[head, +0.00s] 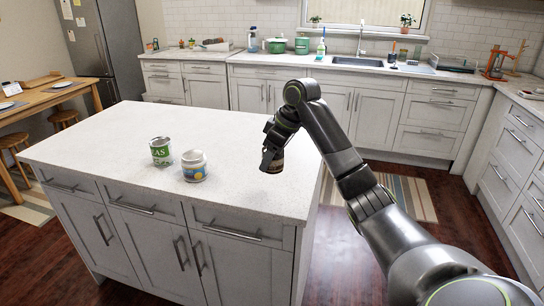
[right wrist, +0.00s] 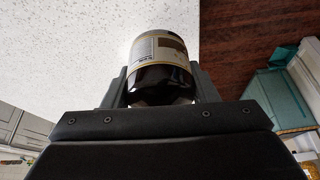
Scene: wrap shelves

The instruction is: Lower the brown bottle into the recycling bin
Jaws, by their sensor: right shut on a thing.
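The brown bottle (head: 274,162) is at the right end of the island top in the head view, partly hidden by my right gripper (head: 270,154). I cannot tell whether its base touches the counter. In the right wrist view the bottle (right wrist: 160,50) shows a cream and brown label and dark glass. The right gripper's fingers (right wrist: 160,88) are shut on it, one on each side. My left gripper is not in view.
A green and white can (head: 160,151) and a white jar (head: 194,166) stand on the island top (head: 110,140), left of the bottle. A striped rug (head: 405,195) lies on the floor right of the island. The back counter holds a sink (head: 357,62) and green pots (head: 277,46).

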